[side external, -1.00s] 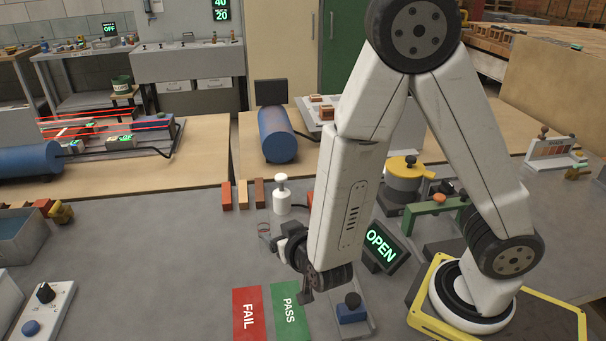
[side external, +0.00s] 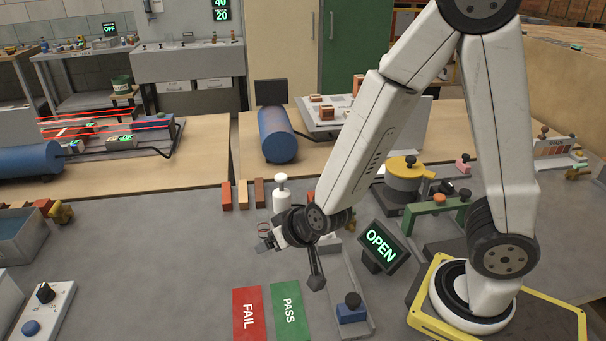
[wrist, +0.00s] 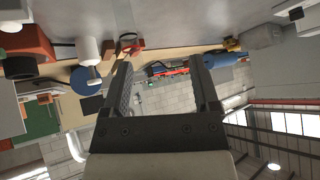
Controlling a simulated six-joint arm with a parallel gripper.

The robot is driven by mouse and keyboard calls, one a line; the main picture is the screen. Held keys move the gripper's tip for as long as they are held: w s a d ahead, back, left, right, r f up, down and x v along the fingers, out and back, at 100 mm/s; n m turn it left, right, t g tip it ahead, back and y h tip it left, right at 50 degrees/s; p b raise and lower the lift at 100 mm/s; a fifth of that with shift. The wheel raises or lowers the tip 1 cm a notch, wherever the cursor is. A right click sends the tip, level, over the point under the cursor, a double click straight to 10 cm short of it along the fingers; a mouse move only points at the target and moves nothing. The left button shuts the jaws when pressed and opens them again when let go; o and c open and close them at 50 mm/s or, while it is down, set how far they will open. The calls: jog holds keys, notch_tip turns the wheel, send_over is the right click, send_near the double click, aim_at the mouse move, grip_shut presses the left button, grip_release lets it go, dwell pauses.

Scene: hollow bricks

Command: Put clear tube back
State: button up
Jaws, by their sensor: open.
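A small clear tube with a reddish rim (side external: 263,229) stands on the grey bench, just left of the white capped bottle. It is partly hidden by my wrist. My gripper (side external: 267,243) is beside it in the side view, pointing left and tilted. In the wrist view my gripper (wrist: 163,72) shows two dark fingers spread apart with nothing held between them. What looks like the tube (wrist: 130,43) appears beyond the tip of the left finger, outside the gap. I cannot tell whether finger and tube touch.
The white bottle (side external: 282,196) stands close behind my gripper. Red FAIL (side external: 247,314) and green PASS (side external: 289,311) pads lie in front. A narrow tray with a blue block (side external: 351,314) and an OPEN sign (side external: 380,243) are to the right.

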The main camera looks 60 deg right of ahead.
jog(key=s+d+r+n+g, duration=0.2)
jog(key=s+d+n+g, duration=0.1)
jog(key=s+d+g, duration=0.2)
jog(key=shift+s+d+r+g, duration=0.2)
jog(key=shift+s+d+g, duration=0.2)
jog(key=shift+s+d, duration=0.55)
jog(key=shift+s+a, duration=0.1)
jog(key=shift+a, duration=0.1)
dwell(0.4)
